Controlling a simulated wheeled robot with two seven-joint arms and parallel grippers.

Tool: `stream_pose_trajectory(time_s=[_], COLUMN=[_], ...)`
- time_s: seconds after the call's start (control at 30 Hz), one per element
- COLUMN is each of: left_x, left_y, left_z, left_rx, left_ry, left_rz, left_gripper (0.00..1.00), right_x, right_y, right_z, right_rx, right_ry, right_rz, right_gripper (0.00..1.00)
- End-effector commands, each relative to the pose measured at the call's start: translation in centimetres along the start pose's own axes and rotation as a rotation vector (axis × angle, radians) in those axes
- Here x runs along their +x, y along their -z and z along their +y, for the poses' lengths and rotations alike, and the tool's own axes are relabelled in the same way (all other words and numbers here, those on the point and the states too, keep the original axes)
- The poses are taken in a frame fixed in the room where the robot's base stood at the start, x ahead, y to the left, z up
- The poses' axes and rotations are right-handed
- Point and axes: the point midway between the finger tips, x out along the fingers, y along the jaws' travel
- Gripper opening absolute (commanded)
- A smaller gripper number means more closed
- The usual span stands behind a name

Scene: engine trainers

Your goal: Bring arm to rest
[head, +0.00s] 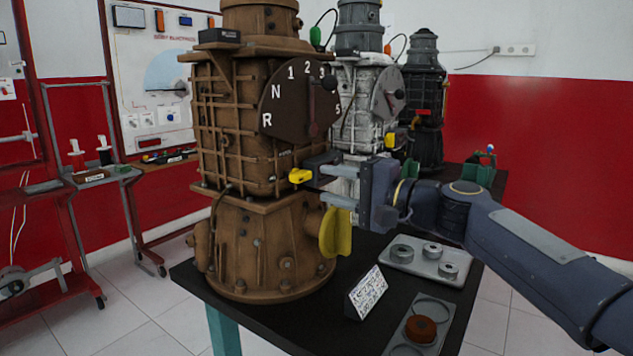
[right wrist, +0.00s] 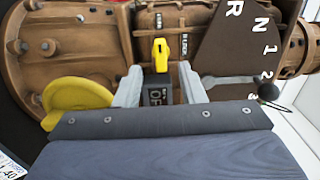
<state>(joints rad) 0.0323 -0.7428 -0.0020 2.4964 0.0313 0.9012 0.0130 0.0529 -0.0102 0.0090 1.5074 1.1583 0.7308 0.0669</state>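My right gripper (head: 327,184) is in front of the brown engine trainer (head: 262,240), its two fingers pointing left toward it. The fingers are apart, and nothing is clasped between them. In the right wrist view the fingertips (right wrist: 160,68) stand on either side of a small black box (right wrist: 158,95) with a yellow switch (right wrist: 160,53). Whether the fingers touch the box cannot be told. The yellow switch also shows in the head view (head: 300,176). My right arm comes in from the lower right. My left gripper is not in view.
A yellow disc (head: 336,232) on the trainer is just below the gripper. The black table (head: 300,325) carries a sign (head: 366,292), a grey tray with rings (head: 398,262) and another tray (head: 440,318). A dial plate (head: 290,112) is above. White and black trainers stand behind.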

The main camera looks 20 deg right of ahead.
Motion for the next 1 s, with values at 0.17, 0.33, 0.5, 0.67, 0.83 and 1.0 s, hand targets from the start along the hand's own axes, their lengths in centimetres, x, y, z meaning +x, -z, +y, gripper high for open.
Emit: stream_pose_trajectory(time_s=[0.17,0.33,0.5,0.67,0.83,1.0], left_x=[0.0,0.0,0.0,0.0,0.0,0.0], left_y=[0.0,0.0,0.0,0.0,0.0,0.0], left_z=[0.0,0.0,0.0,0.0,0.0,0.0], left_rx=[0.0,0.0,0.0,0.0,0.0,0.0], left_ry=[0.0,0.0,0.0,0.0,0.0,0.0], left_rz=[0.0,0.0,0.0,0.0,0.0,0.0], left_gripper=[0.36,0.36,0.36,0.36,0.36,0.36], right_x=[-1.6,-1.7,-1.7,-1.8,-3.7,-8.9], right_y=[0.0,0.0,0.0,-0.1,-3.2,-9.6], right_z=[0.0,0.0,0.0,0.1,3.4,11.9], right_rx=[-0.001,0.0,0.0,-0.003,-0.091,-0.3], right_ry=[0.0,0.0,0.0,-0.004,-0.115,-0.376], right_rz=[0.0,-0.001,-0.001,-0.002,-0.033,-0.121], right_gripper=[0.36,0.36,0.36,0.36,0.36,0.36])
